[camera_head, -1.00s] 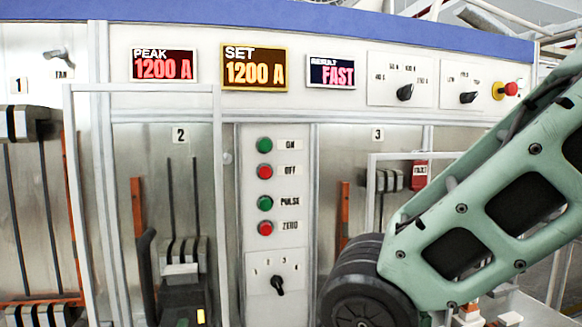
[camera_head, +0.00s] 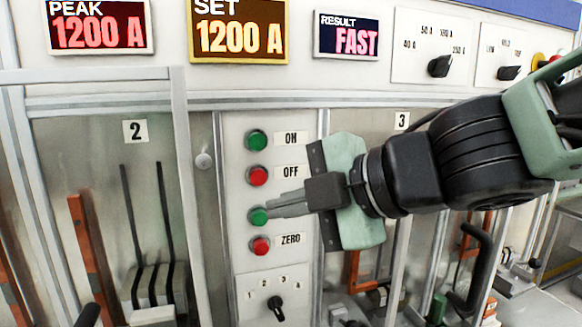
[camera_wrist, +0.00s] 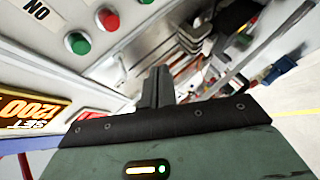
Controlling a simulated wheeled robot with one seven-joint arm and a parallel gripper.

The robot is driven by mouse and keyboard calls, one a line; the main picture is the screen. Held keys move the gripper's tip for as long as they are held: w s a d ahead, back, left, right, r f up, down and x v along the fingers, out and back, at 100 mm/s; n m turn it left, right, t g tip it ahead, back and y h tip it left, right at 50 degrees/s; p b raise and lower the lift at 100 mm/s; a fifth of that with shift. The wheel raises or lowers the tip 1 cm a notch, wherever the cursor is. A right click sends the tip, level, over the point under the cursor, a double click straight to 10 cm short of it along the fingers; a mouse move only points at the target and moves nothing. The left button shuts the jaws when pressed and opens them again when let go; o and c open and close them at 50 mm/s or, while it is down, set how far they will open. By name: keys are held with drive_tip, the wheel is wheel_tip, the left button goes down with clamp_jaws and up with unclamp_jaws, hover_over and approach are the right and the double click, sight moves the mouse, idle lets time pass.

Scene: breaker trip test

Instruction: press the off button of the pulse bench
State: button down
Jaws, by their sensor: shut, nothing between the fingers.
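The red OFF button (camera_head: 258,176) is on the white button column of the pulse bench, under the green ON button (camera_head: 257,140). In the wrist view, the red OFF button (camera_wrist: 107,18) is at the top, right of the green ON button (camera_wrist: 77,43). My gripper (camera_head: 274,206) is shut and empty, reaching in from the right. In the head view its tip overlaps the edge of the green pulse button (camera_head: 258,216), just below and right of OFF. I cannot tell whether it touches the panel. The gripper covers the PULSE label. The fingers (camera_wrist: 158,75) also show in the wrist view.
The red ZERO button (camera_head: 260,246) and a rotary selector (camera_head: 276,306) are lower on the column. Displays read PEAK 1200 A (camera_head: 98,27), SET 1200 A (camera_head: 238,30) and RESULT FAST (camera_head: 347,36). Framed bays 2 and 3 flank the column.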

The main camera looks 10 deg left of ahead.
sight(253, 184)
drive_tip(key=shift+w, duration=0.1)
idle(0.3)
drive_tip(key=shift+w+a+p, duration=0.3)
drive_tip(key=shift+w+a, duration=0.45)
drive_tip(key=shift+w, duration=0.5)
drive_tip(key=shift+w+a+p, duration=0.3)
drive_tip(key=shift+w+a, duration=0.5)
drive_tip(key=shift+w, duration=0.4)
drive_tip(key=shift+w+a+p, duration=0.3)
drive_tip(key=shift+w+a, duration=0.45)
drive_tip(key=shift+w, duration=0.5)
drive_tip(key=shift+w+a+r, duration=0.1)
drive_tip(key=shift+w+a, duration=0.1)
drive_tip(key=shift+w, duration=0.1)
drive_tip(key=shift+w+a+p, duration=0.25)
drive_tip(key=shift+w+p, duration=0.2)
drive_tip(key=shift+p, duration=0.1)
drive_tip(key=shift+s, duration=0.1)
drive_tip(key=shift+s+d+b, duration=0.3)
drive_tip(key=shift+s+d, duration=0.15)
drive_tip(key=shift+s, duration=0.25)
